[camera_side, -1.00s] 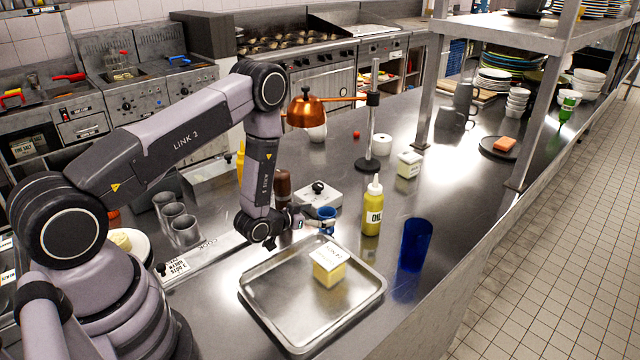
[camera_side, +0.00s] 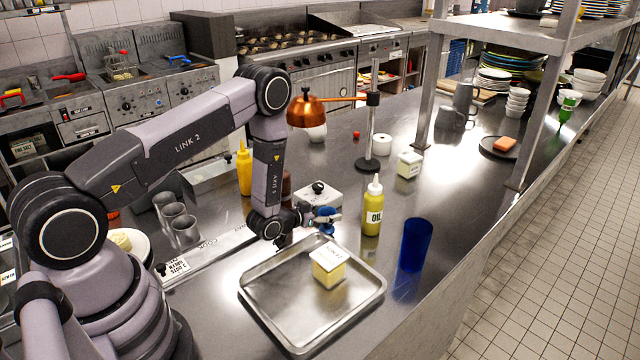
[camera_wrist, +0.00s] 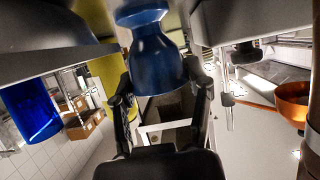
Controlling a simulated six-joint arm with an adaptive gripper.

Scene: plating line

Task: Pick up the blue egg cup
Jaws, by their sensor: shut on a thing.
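The blue egg cup (camera_wrist: 157,62) sits between my gripper's fingers in the wrist view, its narrow waist and foot towards the top of that picture. My gripper (camera_wrist: 163,100) is shut on it, one dark finger on each side. In the side view the egg cup (camera_side: 325,214) is small at the end of my arm, between the lidded steel box and the oil bottle. My gripper (camera_side: 308,217) reaches it from the left. Whether the cup touches the counter is too small to tell.
An oil bottle (camera_side: 373,208) stands close on the right, and a lidded steel box (camera_side: 318,193) close behind. A metal tray (camera_side: 296,318) holding a labelled yellow tub (camera_side: 329,266) lies in front. A blue tumbler (camera_side: 415,246) stands farther right.

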